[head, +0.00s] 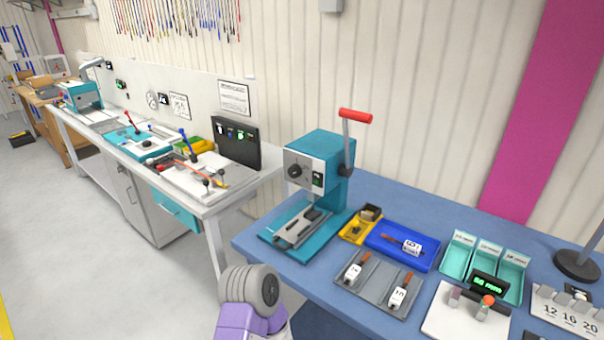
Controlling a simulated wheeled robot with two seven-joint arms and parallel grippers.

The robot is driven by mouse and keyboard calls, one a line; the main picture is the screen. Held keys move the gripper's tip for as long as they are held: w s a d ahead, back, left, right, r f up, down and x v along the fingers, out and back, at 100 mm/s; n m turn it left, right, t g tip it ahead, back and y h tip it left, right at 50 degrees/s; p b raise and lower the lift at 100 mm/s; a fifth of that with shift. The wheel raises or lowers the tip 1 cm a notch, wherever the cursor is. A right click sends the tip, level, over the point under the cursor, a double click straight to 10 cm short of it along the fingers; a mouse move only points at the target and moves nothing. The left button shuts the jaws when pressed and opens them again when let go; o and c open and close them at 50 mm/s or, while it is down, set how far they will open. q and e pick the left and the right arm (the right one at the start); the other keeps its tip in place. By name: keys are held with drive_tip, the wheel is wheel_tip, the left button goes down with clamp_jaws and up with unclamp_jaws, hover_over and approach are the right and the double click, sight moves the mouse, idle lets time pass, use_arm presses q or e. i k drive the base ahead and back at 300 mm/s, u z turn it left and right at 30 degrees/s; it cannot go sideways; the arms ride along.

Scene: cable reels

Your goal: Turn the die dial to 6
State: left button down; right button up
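A teal bench press (330,165) with a red-tipped lever (355,116) stands on the blue bench. Its pale front panel carries a round black dial (295,171), the likely die dial. Its setting and markings are too small to read. A small dark box with a green light (318,180) sits right of the dial. A grey and purple part of my own arm shows at the bottom centre, below and left of the press and apart from it. No gripper fingers are visible.
On the blue bench (350,320), a yellow tray (352,232), a blue tray (378,246) and a grey tray (372,288) lie right of the press. Teal bins (458,258) and a green-lit display (488,286) are farther right. A white workbench (215,208) stands left.

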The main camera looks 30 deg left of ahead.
sight(294, 171)
drive_tip(key=z, duration=1.8)
drive_tip(key=k, duration=1.25)
drive_tip(key=u, duration=2.15)
drive_tip(key=i, duration=0.25)
drive_tip(key=z, duration=0.1)
